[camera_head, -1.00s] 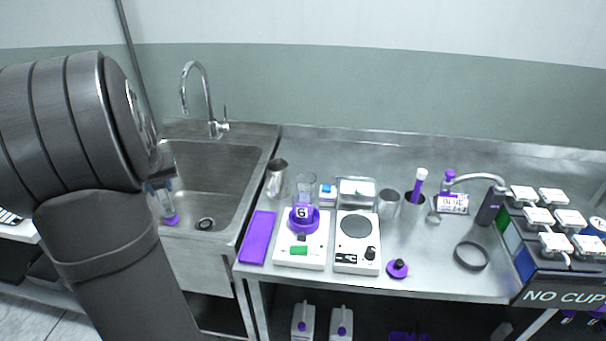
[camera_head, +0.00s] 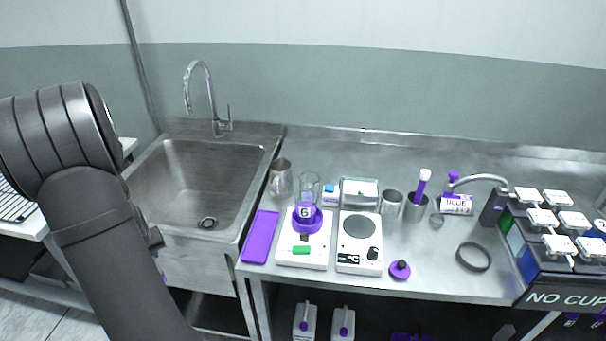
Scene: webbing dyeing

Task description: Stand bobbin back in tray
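No bobbin can be made out for certain. A flat purple tray-like piece (camera_head: 260,237) lies on the bench beside the sink, with nothing on it. My arm fills the left side. My gripper is hidden behind it, so its fingers and anything in them cannot be seen. A tiny purple speck shows at the arm's right edge, too small to identify.
The steel sink (camera_head: 193,190) with a tall tap (camera_head: 208,95) is empty. Two white bench units (camera_head: 359,243), steel cups (camera_head: 391,204), a purple knobbed piece (camera_head: 400,270) and a dark ring (camera_head: 473,257) crowd the bench. A dispenser block (camera_head: 560,262) stands at right.

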